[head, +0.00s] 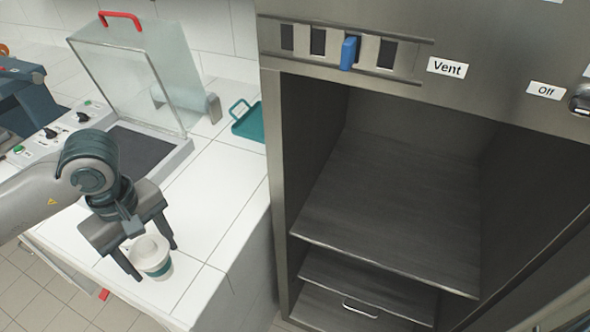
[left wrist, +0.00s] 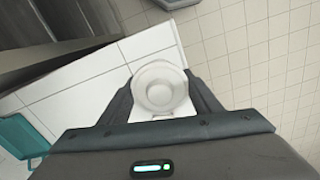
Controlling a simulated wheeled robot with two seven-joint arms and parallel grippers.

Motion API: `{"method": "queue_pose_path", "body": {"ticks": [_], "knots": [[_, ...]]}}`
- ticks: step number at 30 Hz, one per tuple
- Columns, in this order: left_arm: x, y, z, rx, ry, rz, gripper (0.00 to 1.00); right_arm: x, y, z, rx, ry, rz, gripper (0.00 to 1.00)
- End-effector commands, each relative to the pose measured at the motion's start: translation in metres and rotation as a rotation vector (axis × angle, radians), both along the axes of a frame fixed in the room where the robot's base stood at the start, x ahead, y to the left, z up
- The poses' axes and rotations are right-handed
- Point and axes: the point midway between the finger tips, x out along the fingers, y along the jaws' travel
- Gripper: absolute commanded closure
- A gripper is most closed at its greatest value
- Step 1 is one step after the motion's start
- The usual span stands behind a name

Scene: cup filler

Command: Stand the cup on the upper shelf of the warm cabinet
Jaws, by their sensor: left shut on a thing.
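The cup (head: 152,257) is white with a teal band and stands upright at the front corner of the white tiled counter. My left gripper (head: 154,262) is shut on it, one finger on each side. In the left wrist view the cup (left wrist: 159,88) shows from above between the two fingers (left wrist: 163,97). The warm cabinet (head: 279,180) stands open to the right of the counter. Its upper shelf (head: 400,215) is bare in the part I see. My right gripper is not in view.
A clear guard with a red handle (head: 121,17) stands over a dark plate behind my left arm. A teal tray (head: 249,124) lies near the cabinet's side. The cabinet's side wall and front frame stand between the counter and the shelf. A lower shelf (head: 365,280) is below.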

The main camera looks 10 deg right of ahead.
Motion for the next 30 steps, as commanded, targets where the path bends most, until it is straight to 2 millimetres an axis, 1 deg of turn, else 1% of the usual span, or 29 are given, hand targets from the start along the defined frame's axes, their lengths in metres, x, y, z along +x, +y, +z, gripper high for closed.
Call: {"method": "queue_pose_path", "body": {"ticks": [3, 9, 15, 21, 30], "knots": [[-0.002, 0.008, 0.000, 0.001, -0.002, -0.164, 0.69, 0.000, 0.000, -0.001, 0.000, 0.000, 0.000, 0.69], [-0.005, 0.020, -0.001, 0.004, -0.005, -0.437, 0.69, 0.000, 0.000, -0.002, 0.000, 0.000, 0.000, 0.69], [-0.007, 0.028, -0.001, 0.006, -0.008, -0.623, 0.69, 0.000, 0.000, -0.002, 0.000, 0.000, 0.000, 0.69], [-0.007, 0.030, -0.001, 0.007, -0.008, -0.692, 0.69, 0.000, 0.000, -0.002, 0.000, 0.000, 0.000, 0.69], [-0.007, 0.030, -0.001, 0.008, -0.009, -0.695, 0.69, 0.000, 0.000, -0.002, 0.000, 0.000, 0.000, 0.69]]}}
